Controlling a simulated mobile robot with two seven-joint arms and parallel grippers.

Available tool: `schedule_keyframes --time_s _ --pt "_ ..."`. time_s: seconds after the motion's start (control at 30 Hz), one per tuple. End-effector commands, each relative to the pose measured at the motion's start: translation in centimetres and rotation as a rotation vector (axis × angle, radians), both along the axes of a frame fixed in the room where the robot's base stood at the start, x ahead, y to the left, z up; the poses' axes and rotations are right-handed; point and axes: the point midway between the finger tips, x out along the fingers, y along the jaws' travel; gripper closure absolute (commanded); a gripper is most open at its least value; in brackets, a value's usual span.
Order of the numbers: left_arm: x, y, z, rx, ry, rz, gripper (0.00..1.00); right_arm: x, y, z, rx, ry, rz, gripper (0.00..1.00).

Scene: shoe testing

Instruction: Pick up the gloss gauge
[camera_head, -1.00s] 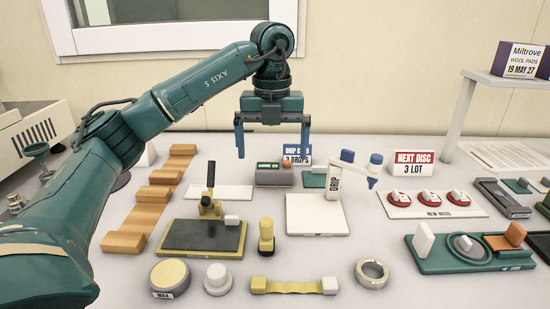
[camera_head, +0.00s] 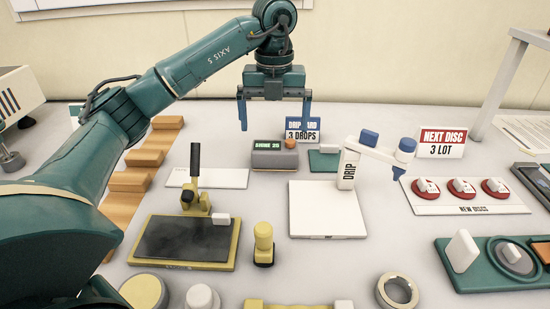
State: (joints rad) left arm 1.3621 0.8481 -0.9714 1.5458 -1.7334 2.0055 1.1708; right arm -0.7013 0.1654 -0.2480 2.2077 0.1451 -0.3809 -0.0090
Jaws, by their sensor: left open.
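The gloss gauge (camera_head: 274,158) appears to be the small grey box with a lit green display and an orange knob on top, at the back middle of the table. My left gripper (camera_head: 274,116) hangs above it with its fingers pointing down. It is open and empty, with one blue finger toward each side of the gauge. The fingertips look apart from the gauge, but I cannot tell the exact height or depth. My right gripper is not in view.
A drip card sign (camera_head: 304,131) stands just behind the gauge. The drip stand (camera_head: 348,168) stands at the right, on or beside a white tile (camera_head: 326,210).

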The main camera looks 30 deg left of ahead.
Motion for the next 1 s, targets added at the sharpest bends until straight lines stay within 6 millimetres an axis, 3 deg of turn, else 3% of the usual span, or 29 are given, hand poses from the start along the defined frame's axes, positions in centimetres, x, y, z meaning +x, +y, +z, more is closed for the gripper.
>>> schedule_keyframes --time_s 0.27,0.6,0.87,1.0 --pt "0.0 -0.1 -2.3 0.001 0.001 -0.001 0.0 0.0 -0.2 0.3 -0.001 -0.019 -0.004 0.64" --pt "-0.1 -0.2 -6.6 0.0 0.0 -0.002 0.0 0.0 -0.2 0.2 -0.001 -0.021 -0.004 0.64" --pt "-0.1 -0.2 -6.8 0.0 -0.001 -0.001 0.01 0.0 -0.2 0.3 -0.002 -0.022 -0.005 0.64" --pt "-0.1 -0.2 -6.8 0.0 -0.001 -0.001 0.12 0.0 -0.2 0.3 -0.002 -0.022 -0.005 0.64"
